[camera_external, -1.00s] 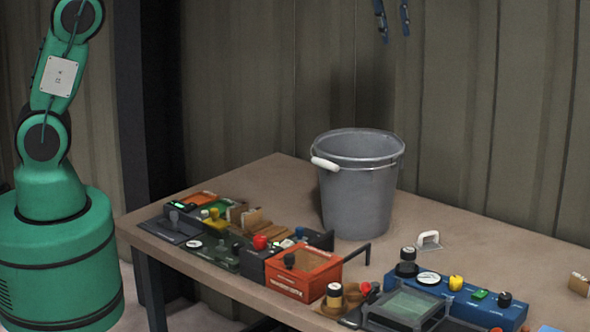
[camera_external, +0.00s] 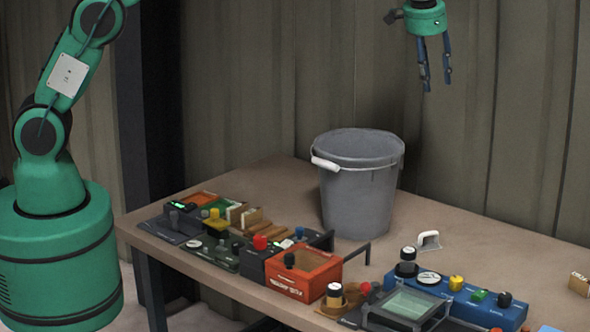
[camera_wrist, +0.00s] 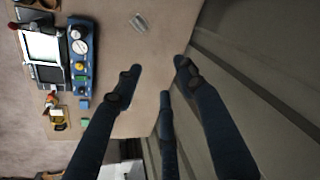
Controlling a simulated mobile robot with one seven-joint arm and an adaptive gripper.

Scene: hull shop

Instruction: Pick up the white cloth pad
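I cannot clearly make out a white cloth pad. My gripper (camera_external: 436,88) hangs high above the table, right of the bucket, fingers pointing down. In the wrist view its dark fingers (camera_wrist: 153,88) are spread with nothing between them.
A grey bucket (camera_external: 362,200) with a white grip stands at the table's back. A blue control box (camera_external: 455,295), an orange box (camera_external: 303,275) and several small devices line the front. The table (camera_external: 255,180) is bare left of the bucket. A corrugated wall (camera_external: 500,120) rises behind.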

